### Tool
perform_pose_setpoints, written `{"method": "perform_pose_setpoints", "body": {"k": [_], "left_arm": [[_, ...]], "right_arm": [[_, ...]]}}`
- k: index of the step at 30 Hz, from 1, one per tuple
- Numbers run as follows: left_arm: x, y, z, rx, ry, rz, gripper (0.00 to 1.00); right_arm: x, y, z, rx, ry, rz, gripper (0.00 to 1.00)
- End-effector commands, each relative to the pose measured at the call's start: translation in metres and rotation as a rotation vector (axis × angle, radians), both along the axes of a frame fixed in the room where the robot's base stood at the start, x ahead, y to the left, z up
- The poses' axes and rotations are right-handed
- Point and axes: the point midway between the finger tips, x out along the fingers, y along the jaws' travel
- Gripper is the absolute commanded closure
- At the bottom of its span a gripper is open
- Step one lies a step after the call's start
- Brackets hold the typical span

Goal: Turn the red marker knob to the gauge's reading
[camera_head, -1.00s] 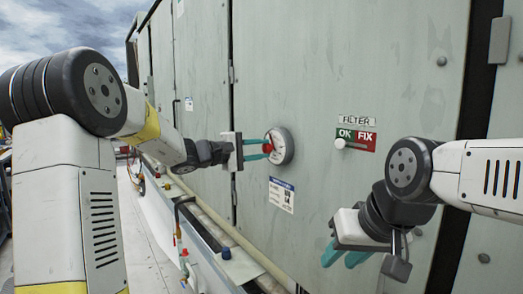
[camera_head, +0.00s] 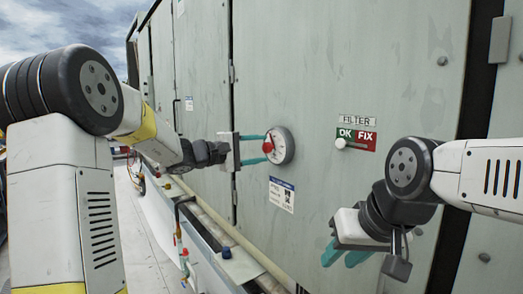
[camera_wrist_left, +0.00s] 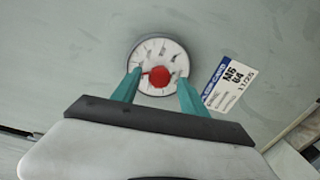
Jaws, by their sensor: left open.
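The round white gauge (camera_head: 281,146) is mounted on the grey-green cabinet door. The red marker knob (camera_head: 267,148) sits at the middle of its face. In the left wrist view, the gauge (camera_wrist_left: 148,54) shows dark dial marks, and the red knob (camera_wrist_left: 159,76) covers the centre; the needle's reading is too small to tell. My left gripper (camera_head: 266,148) is open, its teal fingers on either side of the knob, with gaps between them and the knob in the left wrist view (camera_wrist_left: 158,80). My right gripper (camera_head: 344,254) hangs low at the right, away from the gauge; its two teal fingers look apart.
Right of the gauge is a FILTER label with a green OK and red FIX plate (camera_head: 357,138) and a white slider knob (camera_head: 341,143). A white sticker (camera_head: 281,195) is below the gauge. Pipes and a ledge (camera_head: 238,264) run along the cabinet's foot.

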Motion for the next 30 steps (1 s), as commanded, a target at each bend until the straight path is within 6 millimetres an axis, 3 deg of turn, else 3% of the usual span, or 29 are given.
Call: {"method": "perform_pose_setpoints", "body": {"k": [9,14,25,28,30], "left_arm": [[-0.031,0.043,0.002,0.002,-0.001,0.003,0.49],[-0.039,0.054,0.003,0.0,0.0,0.002,0.49],[-0.043,0.053,0.002,0.01,0.002,-0.005,0.49],[-0.064,0.041,-0.001,0.074,0.008,-0.045,0.49],[-0.093,0.028,-0.008,0.166,0.02,-0.094,0.49]], "right_arm": [[0.0,0.0,0.0,0.0,0.0,0.0,0.66],[0.0,0.0,0.0,0.0,0.0,0.0,0.66],[0.0,0.0,0.0,0.0,0.0,0.0,0.66],[0.0,0.0,0.0,0.0,0.0,0.0,0.66],[0.0,0.0,0.0,0.0,0.0,0.0,0.66]]}}
